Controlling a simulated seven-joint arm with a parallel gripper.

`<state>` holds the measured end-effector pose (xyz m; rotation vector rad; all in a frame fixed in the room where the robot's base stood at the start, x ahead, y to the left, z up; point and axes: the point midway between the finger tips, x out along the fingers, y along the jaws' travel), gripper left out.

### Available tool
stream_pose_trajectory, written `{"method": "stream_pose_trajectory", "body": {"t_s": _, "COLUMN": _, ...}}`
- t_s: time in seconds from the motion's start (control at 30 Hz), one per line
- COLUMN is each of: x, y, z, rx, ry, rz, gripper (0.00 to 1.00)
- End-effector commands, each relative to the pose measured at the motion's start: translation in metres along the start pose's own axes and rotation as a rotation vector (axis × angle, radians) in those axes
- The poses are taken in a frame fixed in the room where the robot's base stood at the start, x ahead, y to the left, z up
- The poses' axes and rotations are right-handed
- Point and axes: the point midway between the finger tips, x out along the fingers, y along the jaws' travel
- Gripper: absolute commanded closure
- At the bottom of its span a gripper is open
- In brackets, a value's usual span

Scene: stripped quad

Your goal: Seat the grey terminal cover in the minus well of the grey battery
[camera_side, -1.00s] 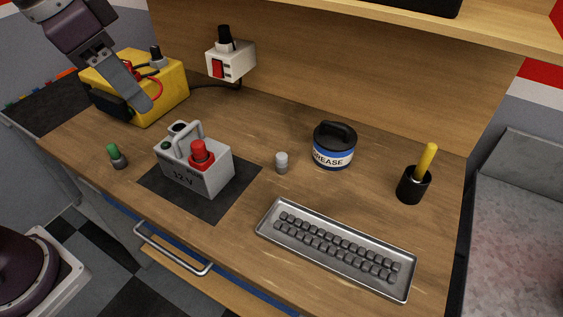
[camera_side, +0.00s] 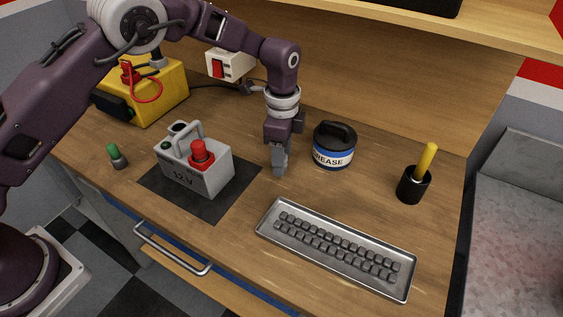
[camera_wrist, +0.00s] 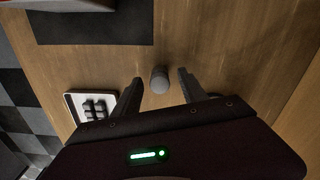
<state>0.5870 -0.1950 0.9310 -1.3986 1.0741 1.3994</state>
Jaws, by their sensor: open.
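The grey terminal cover (camera_wrist: 159,80) stands on the wooden bench between my open fingers in the wrist view, with a gap to each finger. My gripper (camera_side: 279,170) points down over its spot in the side view and hides it there; it also shows in the wrist view (camera_wrist: 160,77). The grey battery (camera_side: 207,180), marked 12V, stands left of my gripper on a dark mat. It has a carry handle and a red cover (camera_side: 201,152) on one terminal. A round dark opening with a pale rim (camera_side: 178,127) at its far end looks like the minus well.
A grease tub (camera_side: 333,150) stands close right of my gripper. A metal tray of small dark blocks (camera_side: 337,254) lies in front. A green-topped piece (camera_side: 116,157) stands left of the battery, a yellow box (camera_side: 165,92) behind. A black cup (camera_side: 412,187) is at right.

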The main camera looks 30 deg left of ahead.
Motion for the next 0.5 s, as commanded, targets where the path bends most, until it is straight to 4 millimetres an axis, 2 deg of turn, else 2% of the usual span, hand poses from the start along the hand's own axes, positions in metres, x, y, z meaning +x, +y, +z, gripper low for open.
{"method": "stream_pose_trajectory", "body": {"t_s": 0.23, "x": 0.0040, "y": 0.0003, "z": -0.0001, "rx": -0.001, "ry": 0.001, "rz": 0.000, "gripper": 0.50}}
{"method": "stream_pose_trajectory", "body": {"t_s": 0.27, "x": 0.0040, "y": 0.0002, "z": -0.0001, "rx": -0.001, "ry": 0.001, "rz": 0.000, "gripper": 0.54}}
{"method": "stream_pose_trajectory", "body": {"t_s": 0.5, "x": 0.0037, "y": 0.0002, "z": 0.0000, "rx": -0.001, "ry": 0.001, "rz": 0.000, "gripper": 1.00}}
